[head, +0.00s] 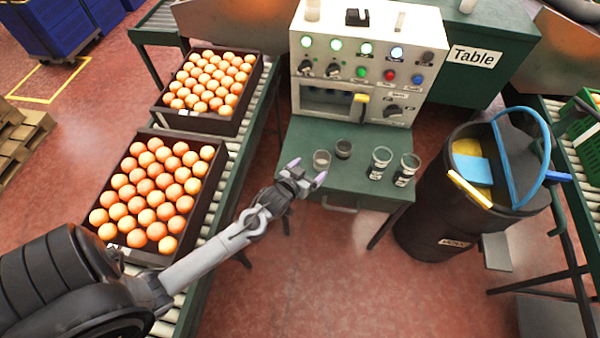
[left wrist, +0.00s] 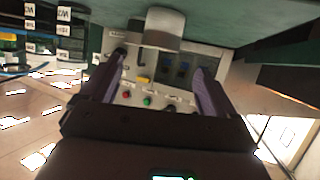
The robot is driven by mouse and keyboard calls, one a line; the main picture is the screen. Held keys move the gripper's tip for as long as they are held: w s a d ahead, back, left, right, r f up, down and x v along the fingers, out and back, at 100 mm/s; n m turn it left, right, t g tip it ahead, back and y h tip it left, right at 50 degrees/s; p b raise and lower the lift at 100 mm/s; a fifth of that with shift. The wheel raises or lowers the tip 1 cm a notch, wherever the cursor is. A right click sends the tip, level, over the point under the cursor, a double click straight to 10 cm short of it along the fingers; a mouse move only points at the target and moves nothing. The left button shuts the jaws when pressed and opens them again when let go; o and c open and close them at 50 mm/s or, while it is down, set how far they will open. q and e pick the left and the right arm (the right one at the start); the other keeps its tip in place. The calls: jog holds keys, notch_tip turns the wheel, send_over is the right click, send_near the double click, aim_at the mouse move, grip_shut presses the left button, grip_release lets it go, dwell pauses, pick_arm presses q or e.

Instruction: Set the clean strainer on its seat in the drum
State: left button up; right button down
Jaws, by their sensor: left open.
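My left gripper (head: 308,172) is open at the front left edge of the green worktable (head: 340,190), with its fingers pointing towards a small pale cup (head: 321,158). A small dark cup (head: 343,148) and two clear cups with dark labels (head: 380,162) (head: 407,169) stand to its right. I cannot tell which, if any, is the strainer. In the left wrist view my open fingers (left wrist: 158,72) have nothing visibly gripped between them; a shiny grey rounded object (left wrist: 163,28) shows beyond. A black drum (head: 430,215) stands right of the table; no seat is discernible. My right gripper is out of view.
A control panel box (head: 365,60) with lit buttons stands at the back of the table. It also shows in the left wrist view (left wrist: 150,90). Yellow and blue items and a blue hoop (head: 545,130) are at the drum's top.

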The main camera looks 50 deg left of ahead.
pick_arm(q)
jog(key=s+d+m+g+h, duration=0.2)
jog(key=s+d+g, duration=0.3)
jog(key=s+d, duration=0.4)
jog(key=s, duration=0.3)
jog(key=shift+s+d+r+m, duration=0.2)
jog(key=shift+d+r+m, duration=0.05)
jog(key=shift+m, duration=0.15)
jog(key=s+d+r+g, duration=0.1)
jog(key=s, duration=0.2)
jog(key=s+d+r+m+g, duration=0.1)
jog(key=s+g, duration=0.1)
jog(key=s, duration=0.2)
jog(key=s+d+r+m+g+h, duration=0.1)
jog(key=s+d, duration=0.1)
jog(key=s, duration=0.2)
jog(key=shift+s+r, duration=0.2)
jog(key=shift+r, duration=0.15)
